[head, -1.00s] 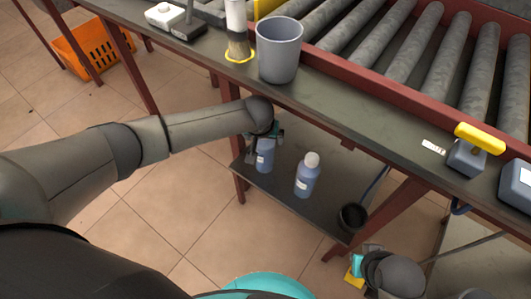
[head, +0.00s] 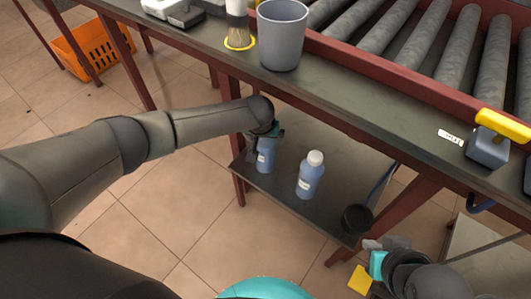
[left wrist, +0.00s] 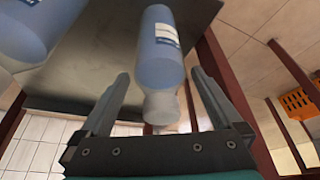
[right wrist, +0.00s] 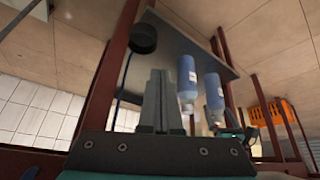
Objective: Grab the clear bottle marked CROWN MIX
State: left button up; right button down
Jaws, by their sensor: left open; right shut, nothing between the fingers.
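Two blue-tinted bottles with white labels stand on the lower shelf. The left bottle (head: 265,160) is under my left gripper (head: 263,132). In the left wrist view this bottle (left wrist: 160,58) lies between the spread fingers of the left gripper (left wrist: 160,78), its pale neck toward the palm, with gaps beside it. The right bottle (head: 309,178) has a white cap and also shows at the left wrist view's upper left (left wrist: 25,28). The label writing is too small to read. My right gripper (right wrist: 160,95) is shut and empty, away from both bottles.
The lower shelf (head: 285,205) sits under the bench with the roller conveyor. A dark cup (head: 357,218) stands at its right end. A grey bucket (head: 283,40) and a brush (head: 238,30) stand on the bench top. Red legs (head: 233,165) flank the shelf. An orange crate (head: 82,50) is at far left.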

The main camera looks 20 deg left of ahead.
pick_arm(q)
jog(key=shift+w+f+b, duration=0.2)
jog(key=shift+f+b, duration=0.2)
jog(key=shift+f, duration=0.15)
jog(key=shift+w+f, duration=0.15)
jog(key=shift+f, duration=0.1)
pick_arm(e)
jog(key=shift+w+a+f+t+y, duration=0.2)
jog(key=shift+w+a+t+y, duration=0.15)
jog(key=shift+w+a+t, duration=0.4)
jog(key=shift+w+a+f+t+y, duration=0.15)
jog(key=shift+w+a+t+y, duration=0.25)
jog(key=shift+w+a, duration=0.45)
jog(key=shift+s, duration=0.1)
pick_arm(q)
grip_shut()
jog(key=shift+w+r, duration=0.1)
